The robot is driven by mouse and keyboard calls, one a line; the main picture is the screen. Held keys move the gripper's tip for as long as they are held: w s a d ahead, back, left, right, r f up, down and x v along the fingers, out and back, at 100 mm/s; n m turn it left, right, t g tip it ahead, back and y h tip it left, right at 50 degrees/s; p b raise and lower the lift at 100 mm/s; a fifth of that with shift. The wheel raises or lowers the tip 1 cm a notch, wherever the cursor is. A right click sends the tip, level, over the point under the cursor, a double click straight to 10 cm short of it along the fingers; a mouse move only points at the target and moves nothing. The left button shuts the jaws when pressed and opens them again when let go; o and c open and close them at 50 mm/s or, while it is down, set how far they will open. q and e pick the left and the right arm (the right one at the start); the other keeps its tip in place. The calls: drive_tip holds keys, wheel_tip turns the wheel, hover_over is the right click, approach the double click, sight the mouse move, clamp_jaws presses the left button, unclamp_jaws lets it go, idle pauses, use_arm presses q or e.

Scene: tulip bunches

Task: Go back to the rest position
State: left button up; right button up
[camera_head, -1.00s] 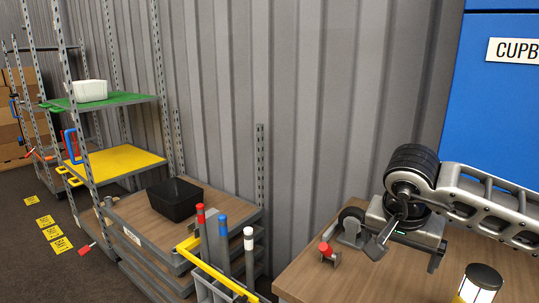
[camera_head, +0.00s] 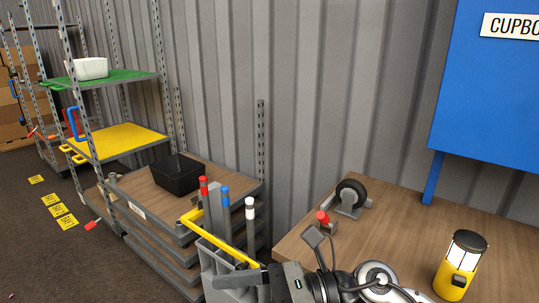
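My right arm comes in at the bottom edge, and its gripper (camera_head: 238,280) points left, in front of the grey holder. One dark finger shows. The other finger cannot be made out, so its opening is unclear, and I see no object held in it. My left gripper is out of view.
A wooden table (camera_head: 405,215) at right bears a yellow lantern (camera_head: 455,268), a caster wheel (camera_head: 351,196) and a red-capped part (camera_head: 323,218). At left stand a shelf trolley with a black bin (camera_head: 177,176) and a yellow-handled grey holder (camera_head: 213,262). A blue cupboard (camera_head: 490,100) is behind.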

drive_tip(key=w+d+f+m+t+h, duration=0.25)
drive_tip(key=m+t, duration=0.35)
drive_tip(key=m, duration=0.5)
drive_tip(key=w+d+f+m+t+h, duration=0.2)
drive_tip(key=d+m+t, duration=0.2)
drive_tip(key=m+t, duration=0.55)
drive_tip(key=w+d+f+m+t+h, duration=0.2)
drive_tip(key=w+d+m+t, duration=0.15)
drive_tip(key=m, duration=1.05)
drive_tip(key=s+d+f+m+g+h, duration=0.3)
drive_tip(key=s+f+m, duration=0.3)
drive_tip(key=f+m, duration=0.2)
drive_tip(key=s+d+f+m+g+h, duration=0.3)
drive_tip(key=s+d+f+m+h, duration=0.2)
drive_tip(key=f, duration=0.7)
drive_tip(key=s+d+m, duration=0.1)
drive_tip(key=m, duration=0.1)
drive_tip(key=shift+s+d+f+m+g, duration=0.15)
drive_tip(key=shift+s+d+m+g, duration=0.15)
drive_tip(key=shift+s+m, duration=0.1)
